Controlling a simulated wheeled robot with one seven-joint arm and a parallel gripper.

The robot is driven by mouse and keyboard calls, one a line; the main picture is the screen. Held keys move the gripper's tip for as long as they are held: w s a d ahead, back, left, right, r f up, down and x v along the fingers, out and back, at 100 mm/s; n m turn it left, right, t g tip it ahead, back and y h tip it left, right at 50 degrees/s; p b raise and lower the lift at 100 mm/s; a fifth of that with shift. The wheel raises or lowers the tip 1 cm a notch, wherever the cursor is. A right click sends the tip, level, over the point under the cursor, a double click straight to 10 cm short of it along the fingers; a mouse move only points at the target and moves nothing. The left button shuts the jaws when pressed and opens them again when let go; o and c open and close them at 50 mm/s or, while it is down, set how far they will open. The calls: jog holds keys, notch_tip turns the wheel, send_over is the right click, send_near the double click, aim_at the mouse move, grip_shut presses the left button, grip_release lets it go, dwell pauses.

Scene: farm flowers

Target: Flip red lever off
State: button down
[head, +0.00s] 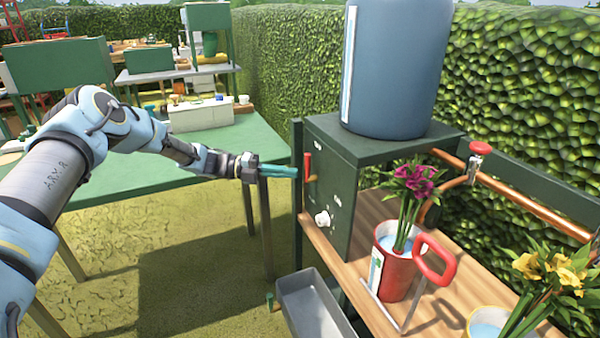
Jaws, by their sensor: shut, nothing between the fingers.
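The red lever (307,167) is on the left face of the dark green box (335,190), near its top left edge. Its red handle points up. My gripper (295,172) has teal fingers, shut and empty, reaching in from the left. The fingertips are right beside the lever handle in the picture; I cannot tell whether they touch it. A white knob (323,218) sits lower on the same face.
A blue tank (395,65) stands on the box. A red watering can (392,270) with purple flowers and yellow flowers (555,272) stand on the wooden bench (375,208). A grey trough (315,310) is below. A green table (215,150) lies behind my arm.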

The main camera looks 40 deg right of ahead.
jog(key=b+v, duration=0.1)
jog(key=v, duration=0.4)
jog(key=shift+w+a+r, duration=0.15)
jog(key=shift+w+a, duration=0.05)
jog(key=w+a+r+m+t+y+p, duration=0.15)
jog(key=a+m+t+y, duration=0.45)
jog(key=a, duration=0.8)
jog(key=w+a+r+m+t+y, duration=0.15)
jog(key=a+m+t, duration=0.25)
jog(key=a+m, duration=0.75)
jog(key=s+a+r+m+t+y, duration=0.1)
jog(key=s+a+m, duration=0.1)
jog(key=a, duration=0.7)
jog(key=s+a+r+m+t+y, duration=0.1)
jog(key=s+a+r+m+t, duration=0.1)
jog(key=a, duration=0.7)
jog(key=s+a+r+m+t+y, duration=0.1)
jog(key=s+a+m+t, duration=0.1)
jog(key=a, duration=0.6)
jog(key=shift+s+a+r+m, duration=0.4)
jog(key=shift+s+m, duration=0.15)
jog(key=shift+m, duration=0.7)
